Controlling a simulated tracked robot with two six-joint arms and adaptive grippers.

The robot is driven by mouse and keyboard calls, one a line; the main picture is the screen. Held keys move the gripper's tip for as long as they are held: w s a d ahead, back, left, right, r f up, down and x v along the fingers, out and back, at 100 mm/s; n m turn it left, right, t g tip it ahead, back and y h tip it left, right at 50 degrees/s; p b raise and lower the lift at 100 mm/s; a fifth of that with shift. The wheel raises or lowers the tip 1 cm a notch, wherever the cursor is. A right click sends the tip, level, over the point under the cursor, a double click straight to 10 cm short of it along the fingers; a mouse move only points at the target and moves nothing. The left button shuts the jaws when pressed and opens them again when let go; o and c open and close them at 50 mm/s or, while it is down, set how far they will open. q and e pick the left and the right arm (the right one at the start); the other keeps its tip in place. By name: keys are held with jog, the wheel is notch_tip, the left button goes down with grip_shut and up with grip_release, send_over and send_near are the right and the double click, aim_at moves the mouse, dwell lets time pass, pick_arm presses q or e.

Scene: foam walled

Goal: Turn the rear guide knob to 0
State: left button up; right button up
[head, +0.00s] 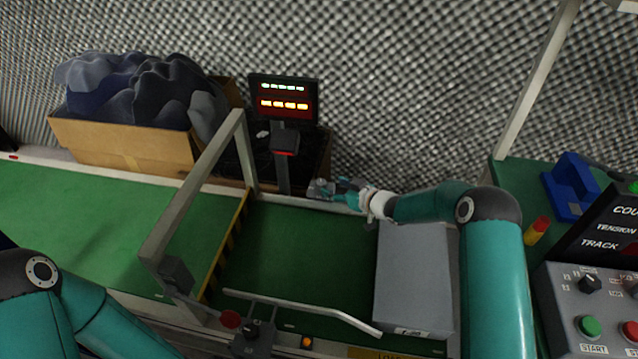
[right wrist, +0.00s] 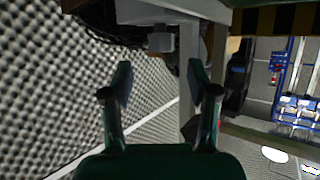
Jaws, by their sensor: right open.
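My right gripper (head: 322,189) is at the back edge of the green belt, close to the foot of the dark display post. In the right wrist view its two fingers (right wrist: 162,80) stand apart with nothing between them. A grey upright post (right wrist: 190,105) shows behind the fingers, and a small grey block (right wrist: 161,42) shows above them. I cannot clearly make out the rear guide knob or its setting; my right gripper covers part of the back edge. My left arm shows at the lower left of the head view, but its gripper is out of the picture.
A grey box (head: 412,275) lies on the belt (head: 310,240) below my right forearm. A pale frame (head: 190,190) spans the belt. A display (head: 284,97) and a cardboard box (head: 130,146) stand behind. A front rail (head: 300,306) and control panel (head: 590,305) are nearer.

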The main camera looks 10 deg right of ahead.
aim_at(322, 182)
jog(key=shift+b+x, duration=0.5)
jog(key=shift+x, duration=3.05)
jog(key=shift+a+r, duration=0.1)
grip_shut()
jog(key=m+t+h+b, duration=0.1)
jog(key=b, duration=0.3)
jog(key=shift+m+h, duration=0.3)
jog(key=shift+b, duration=0.35)
